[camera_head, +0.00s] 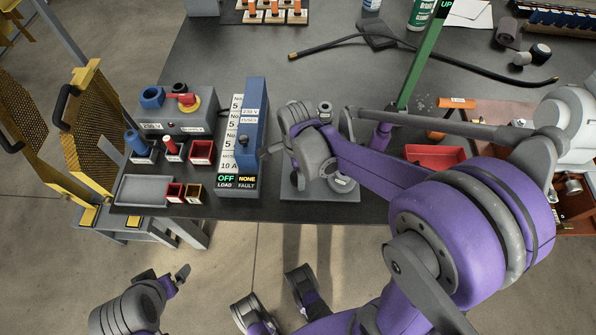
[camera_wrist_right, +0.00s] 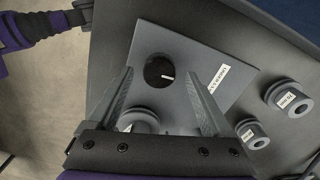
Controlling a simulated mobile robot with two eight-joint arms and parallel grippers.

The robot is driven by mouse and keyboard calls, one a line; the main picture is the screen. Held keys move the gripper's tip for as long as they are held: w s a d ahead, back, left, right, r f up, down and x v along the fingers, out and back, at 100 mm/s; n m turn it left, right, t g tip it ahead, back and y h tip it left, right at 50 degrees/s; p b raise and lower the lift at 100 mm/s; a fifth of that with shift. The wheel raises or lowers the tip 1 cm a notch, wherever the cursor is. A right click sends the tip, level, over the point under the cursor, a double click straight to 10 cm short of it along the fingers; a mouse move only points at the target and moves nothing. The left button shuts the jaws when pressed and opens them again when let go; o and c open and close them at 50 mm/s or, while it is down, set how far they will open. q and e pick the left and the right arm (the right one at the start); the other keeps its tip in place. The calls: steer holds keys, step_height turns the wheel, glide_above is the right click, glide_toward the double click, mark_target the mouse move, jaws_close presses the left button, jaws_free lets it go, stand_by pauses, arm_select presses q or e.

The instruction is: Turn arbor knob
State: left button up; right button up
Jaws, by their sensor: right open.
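A grey square plate (camera_wrist_right: 190,45) with a white label lies on the dark bench. In the head view the right gripper (camera_head: 300,150) is over the plate (camera_head: 290,190) and hides the knob. My left gripper (camera_head: 165,282) is low at the lower left, off the bench; its opening is unclear.
A grey stepped cylinder (camera_wrist_right: 138,121) stands on the plate, partly behind the gripper. Two labelled grey pieces (camera_wrist_right: 285,96) (camera_wrist_right: 252,133) stand to the right. A blue-sided meter panel (camera_head: 252,125) stands left of the plate. A red tray (camera_head: 435,157) is to the right.

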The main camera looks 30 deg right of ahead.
step_height(320, 180, up, 10)
steer(key=p, duration=0.2)
steer(key=shift+f, duration=0.1)
stand_by(0.4)
